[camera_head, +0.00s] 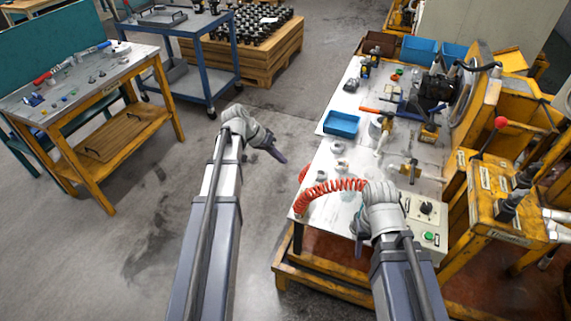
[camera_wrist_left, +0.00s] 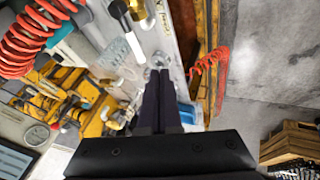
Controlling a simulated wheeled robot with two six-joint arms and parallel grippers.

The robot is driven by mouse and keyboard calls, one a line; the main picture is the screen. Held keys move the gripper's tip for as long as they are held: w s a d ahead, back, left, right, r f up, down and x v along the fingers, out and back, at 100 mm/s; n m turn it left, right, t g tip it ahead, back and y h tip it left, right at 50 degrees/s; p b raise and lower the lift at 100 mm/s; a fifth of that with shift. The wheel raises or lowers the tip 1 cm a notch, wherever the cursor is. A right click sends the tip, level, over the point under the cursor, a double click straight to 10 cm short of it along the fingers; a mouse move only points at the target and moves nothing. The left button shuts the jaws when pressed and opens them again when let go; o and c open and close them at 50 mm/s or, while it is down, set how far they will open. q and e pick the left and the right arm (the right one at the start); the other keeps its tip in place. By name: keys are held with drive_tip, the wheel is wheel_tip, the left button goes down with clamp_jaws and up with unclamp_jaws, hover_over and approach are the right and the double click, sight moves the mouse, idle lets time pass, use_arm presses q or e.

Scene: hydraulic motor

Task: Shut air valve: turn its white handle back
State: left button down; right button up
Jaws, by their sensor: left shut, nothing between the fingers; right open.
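In the left wrist view a white handle (camera_wrist_left: 134,47) sticks out beside a brass-coloured fitting (camera_wrist_left: 137,10), near the top of the picture. I cannot make out the handle's exact turn. In the head view the valve is too small to tell apart surely among the parts on the white-topped bench (camera_head: 318,172). My left gripper (camera_head: 281,157) is shut and empty over the floor, left of the bench; its fingers (camera_wrist_left: 160,74) show together in the wrist view, apart from the handle. My right gripper (camera_head: 358,249) hangs by the bench's front, its fingers small and dark.
A red coiled hose (camera_head: 330,191) lies across the near bench end beside a control box (camera_head: 428,217). A blue tray (camera_head: 341,124) sits further back. Yellow machinery (camera_head: 490,190) stands right. A yellow table (camera_head: 100,100) and blue cart (camera_head: 195,45) stand left, with open floor between.

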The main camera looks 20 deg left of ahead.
sight(310, 187)
use_arm(q)
drive_tip(key=w+d+f+b, duration=0.2)
drive_tip(key=d+f+b, duration=0.4)
drive_tip(key=d+f, duration=0.1)
drive_tip(key=shift+d+f, duration=0.25)
drive_tip(key=shift+d, duration=0.05)
drive_tip(key=shift+w+d, duration=0.1)
